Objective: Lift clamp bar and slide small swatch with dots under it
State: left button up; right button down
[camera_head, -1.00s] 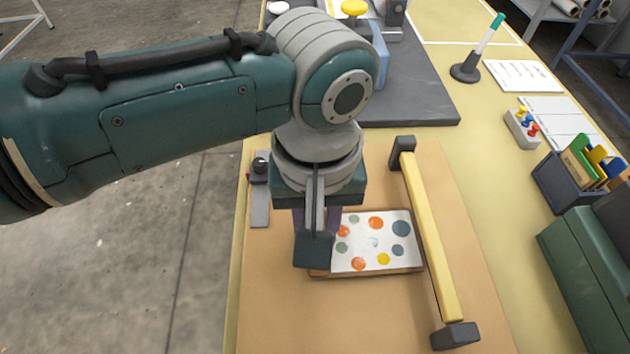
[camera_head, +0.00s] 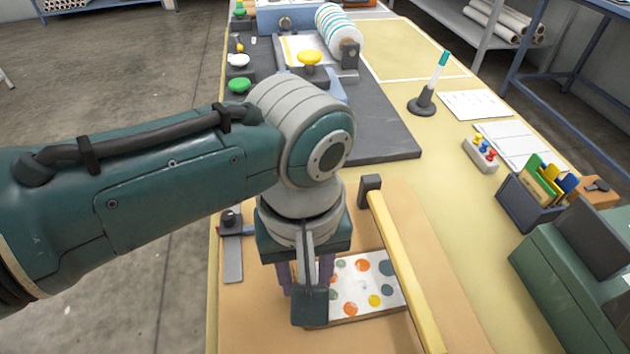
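The swatch with dots (camera_head: 362,283) is white with orange, yellow, green and blue-grey spots, on a thin brown board lying on the tan mat (camera_head: 245,315). The clamp bar (camera_head: 404,265) is a long yellow bar with a dark end block (camera_head: 369,188) at its far end. It runs along the right side of the swatch; its near end is out of frame. My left gripper (camera_head: 310,300) points down at the swatch's left edge. My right gripper is not in view.
A dark press plate (camera_head: 375,135) with yellow and green knobs lies beyond. A pen stand (camera_head: 424,100), pushpin block (camera_head: 481,155), dark organizer (camera_head: 537,203) and green machine (camera_head: 560,280) line the right side. Free mat lies right of the bar.

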pick_arm(q)
jog(key=o, duration=0.3)
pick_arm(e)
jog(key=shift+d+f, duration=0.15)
pick_arm(q)
jog(key=shift+s+a+r, duration=0.15)
jog(key=shift+a+r, duration=0.35)
jog(key=shift+r, duration=0.5)
jog(key=shift+s+a+r, duration=0.1)
jog(key=shift+a+r, duration=0.35)
jog(key=shift+r, duration=0.5)
jog(key=shift+s+a+r, duration=0.15)
jog(key=shift+a+r, duration=0.35)
jog(key=shift+r, duration=0.5)
jog(key=shift+r, duration=0.1)
notch_tip(320, 180, up, 8)
jog(key=p, duration=0.8)
jog(key=shift+r+p, duration=0.25)
jog(key=shift+p, duration=0.05)
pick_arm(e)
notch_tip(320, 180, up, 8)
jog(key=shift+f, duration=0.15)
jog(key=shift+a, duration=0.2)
